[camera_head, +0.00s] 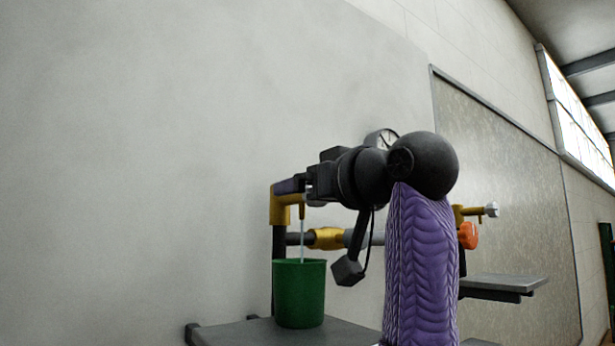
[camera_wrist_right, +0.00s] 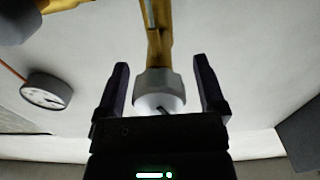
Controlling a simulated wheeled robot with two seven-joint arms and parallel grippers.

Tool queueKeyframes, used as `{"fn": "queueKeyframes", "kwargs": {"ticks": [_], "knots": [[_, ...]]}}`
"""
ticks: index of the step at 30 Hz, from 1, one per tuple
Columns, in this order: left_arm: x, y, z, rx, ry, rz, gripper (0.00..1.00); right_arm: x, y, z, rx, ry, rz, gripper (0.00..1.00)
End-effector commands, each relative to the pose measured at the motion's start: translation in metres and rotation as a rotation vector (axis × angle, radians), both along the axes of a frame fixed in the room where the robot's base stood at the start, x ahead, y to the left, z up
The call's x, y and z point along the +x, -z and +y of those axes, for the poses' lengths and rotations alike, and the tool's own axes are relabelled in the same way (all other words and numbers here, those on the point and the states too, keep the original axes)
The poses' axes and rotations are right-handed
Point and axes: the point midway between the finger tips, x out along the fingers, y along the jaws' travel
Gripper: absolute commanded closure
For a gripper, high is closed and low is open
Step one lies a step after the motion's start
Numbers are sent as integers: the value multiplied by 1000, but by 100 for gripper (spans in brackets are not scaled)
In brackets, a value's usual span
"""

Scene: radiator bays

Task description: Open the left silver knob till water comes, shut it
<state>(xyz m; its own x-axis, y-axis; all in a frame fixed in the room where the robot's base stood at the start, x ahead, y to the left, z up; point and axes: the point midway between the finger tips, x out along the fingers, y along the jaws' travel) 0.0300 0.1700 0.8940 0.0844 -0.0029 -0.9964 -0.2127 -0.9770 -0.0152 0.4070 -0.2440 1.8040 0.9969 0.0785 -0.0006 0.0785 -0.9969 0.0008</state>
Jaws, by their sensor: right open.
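The left silver knob (camera_wrist_right: 158,88) sits on the end of a brass fitting (camera_wrist_right: 158,45) in the right wrist view. My right gripper (camera_wrist_right: 161,66) is open, with one finger on each side of the knob and a visible gap to it. In the head view my right gripper (camera_head: 307,187) is at the brass spout (camera_head: 284,205) and hides the knob. A thin pale stream of water (camera_head: 302,243) runs from the spout down into a green bucket (camera_head: 299,294). My left gripper is in neither view.
The bucket stands on a grey shelf (camera_head: 240,334). A round gauge (camera_head: 382,139) is behind my right arm. To the right are a second silver knob (camera_head: 491,209), an orange handle (camera_head: 468,236) and another shelf (camera_head: 505,283). The wall at left is bare.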

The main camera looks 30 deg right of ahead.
Motion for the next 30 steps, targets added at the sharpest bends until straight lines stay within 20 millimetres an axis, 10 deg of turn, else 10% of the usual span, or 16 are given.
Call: {"fn": "queueKeyframes", "kwargs": {"ticks": [8, 20, 30], "knots": [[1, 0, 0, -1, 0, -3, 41, 2, 1, 0, 0, 0, 0, 15], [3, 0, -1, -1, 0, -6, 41, 2, 1, 0, 0, 0, 0, 100], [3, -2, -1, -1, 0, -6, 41, 2, 0, 0, -54, 0, -4, 100]]}}
